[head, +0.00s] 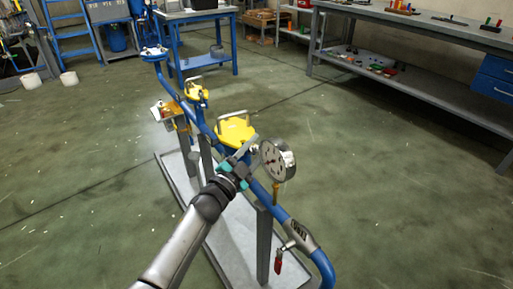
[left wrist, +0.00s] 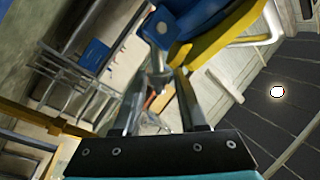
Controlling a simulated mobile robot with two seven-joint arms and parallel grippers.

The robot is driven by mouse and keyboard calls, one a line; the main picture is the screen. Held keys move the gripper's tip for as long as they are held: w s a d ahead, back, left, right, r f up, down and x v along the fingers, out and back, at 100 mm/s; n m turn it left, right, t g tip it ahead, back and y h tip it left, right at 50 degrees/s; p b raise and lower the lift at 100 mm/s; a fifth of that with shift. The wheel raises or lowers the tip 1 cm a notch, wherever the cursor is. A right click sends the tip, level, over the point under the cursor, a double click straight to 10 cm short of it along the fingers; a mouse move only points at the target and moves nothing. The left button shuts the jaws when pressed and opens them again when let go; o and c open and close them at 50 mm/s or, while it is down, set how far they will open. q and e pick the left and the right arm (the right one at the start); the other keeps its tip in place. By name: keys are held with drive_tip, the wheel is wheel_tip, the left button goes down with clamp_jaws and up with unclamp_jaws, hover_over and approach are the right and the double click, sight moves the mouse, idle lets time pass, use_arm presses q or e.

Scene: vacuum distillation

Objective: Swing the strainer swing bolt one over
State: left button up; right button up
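The strainer shows in the head view as a round yellow lid (head: 236,132) with a pale bar handle on top, set on the blue pipe line. In the left wrist view its yellow lid rim (left wrist: 228,38) and blue body (left wrist: 205,24) fill the upper right. A small grey metal piece, which looks like a swing bolt (left wrist: 159,80), hangs below the blue body between my fingertips. My left gripper (head: 243,152) is just in front of the lid's near edge. In the left wrist view its fingers (left wrist: 160,76) stand apart, with no clear contact on the bolt. My right gripper is out of view.
A pressure gauge (head: 277,160) stands close right of my left gripper. The blue pipe (head: 300,236) runs on posts over a grey tray (head: 172,174). A smaller yellow-topped fitting (head: 197,94) lies farther back. A long workbench (head: 430,29) is at the right; floor between is clear.

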use_arm(q)
drive_tip(key=shift+s+a, duration=0.1)
drive_tip(key=shift+s, duration=0.05)
drive_tip(key=p+v, duration=0.4)
drive_tip(key=v, duration=1.1)
drive_tip(key=shift+p, duration=0.4)
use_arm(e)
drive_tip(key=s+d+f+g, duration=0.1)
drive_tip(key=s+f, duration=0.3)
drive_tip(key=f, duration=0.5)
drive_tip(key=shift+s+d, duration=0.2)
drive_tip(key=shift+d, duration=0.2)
